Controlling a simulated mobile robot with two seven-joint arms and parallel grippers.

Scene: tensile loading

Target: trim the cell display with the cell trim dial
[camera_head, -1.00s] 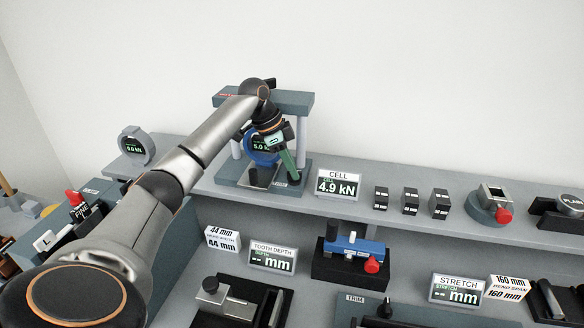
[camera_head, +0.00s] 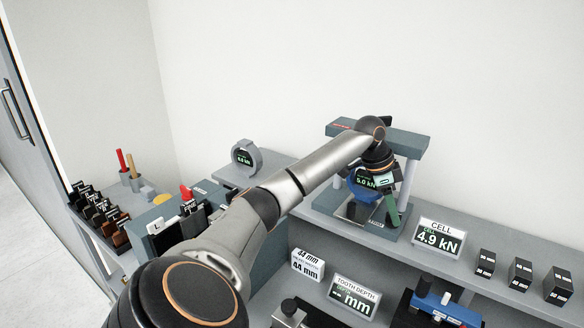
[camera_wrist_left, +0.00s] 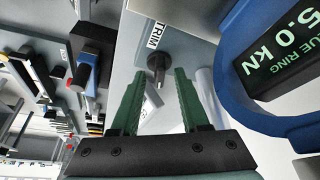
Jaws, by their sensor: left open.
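The cell display (camera_head: 438,240) stands on the shelf and reads 4.9 kN. Left of it is a grey load frame (camera_head: 395,138) with a blue ring (camera_head: 363,191) whose screen reads 5.0 kN; the ring shows large in the left wrist view (camera_wrist_left: 236,70). My left gripper (camera_head: 392,214) points down at the frame's base, open, with green fingers. In the left wrist view, a dark round dial (camera_wrist_left: 157,66) beside a TRIM label sits just beyond and between the open fingertips (camera_wrist_left: 158,72). I cannot tell whether they touch it. My right gripper is not in view.
A round gauge (camera_head: 246,158) stands on the shelf at left. Small dark blocks (camera_head: 520,273) stand right of the cell display. The tooth depth display (camera_head: 354,298) and a 44 mm card (camera_head: 307,265) stand lower in front. The frame's posts and ring crowd my gripper.

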